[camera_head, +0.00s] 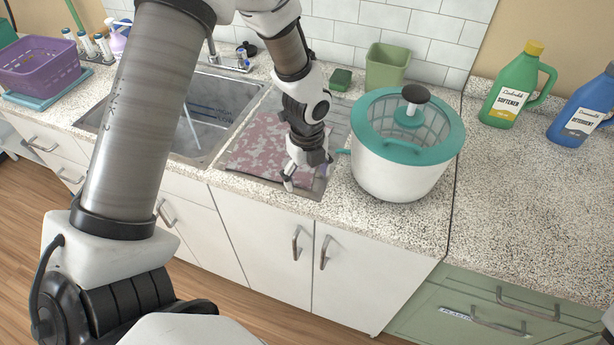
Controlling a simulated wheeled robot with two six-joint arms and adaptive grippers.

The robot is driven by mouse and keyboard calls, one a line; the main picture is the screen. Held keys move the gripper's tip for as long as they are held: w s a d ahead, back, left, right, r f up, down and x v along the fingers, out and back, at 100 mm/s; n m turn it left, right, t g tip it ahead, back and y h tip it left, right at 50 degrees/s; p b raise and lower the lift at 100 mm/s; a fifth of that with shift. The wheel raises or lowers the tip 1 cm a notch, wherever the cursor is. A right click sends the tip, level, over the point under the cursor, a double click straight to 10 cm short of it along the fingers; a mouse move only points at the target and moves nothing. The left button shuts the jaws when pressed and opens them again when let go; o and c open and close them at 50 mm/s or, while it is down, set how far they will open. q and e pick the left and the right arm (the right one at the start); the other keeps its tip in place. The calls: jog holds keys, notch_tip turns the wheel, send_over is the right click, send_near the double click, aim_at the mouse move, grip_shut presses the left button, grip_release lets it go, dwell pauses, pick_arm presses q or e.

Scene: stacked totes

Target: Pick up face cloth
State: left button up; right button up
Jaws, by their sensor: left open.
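A pink and white patterned cloth (262,142), which looks like the face cloth, lies flat on the ribbed drainboard to the right of the sink. My left gripper (298,178) points down over the cloth's front right part. It is open, with nothing seen between its fingers. The gripper and wrist hide part of the cloth's right side, and I cannot tell whether the fingertips touch it. My right gripper is out of view.
A white spinner tub with a teal lid (408,150) stands close right of my left gripper. The sink (213,118) is to the left. A green bin (386,66) and green sponge (341,79) sit behind. Softener (515,88) and detergent (585,112) bottles stand far right.

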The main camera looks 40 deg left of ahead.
pick_arm(q)
jog(key=shift+f, duration=0.55)
jog(key=c, duration=0.4)
jog(key=shift+s, duration=0.25)
jog(key=shift+c, duration=1.4)
jog(key=shift+o, duration=0.6)
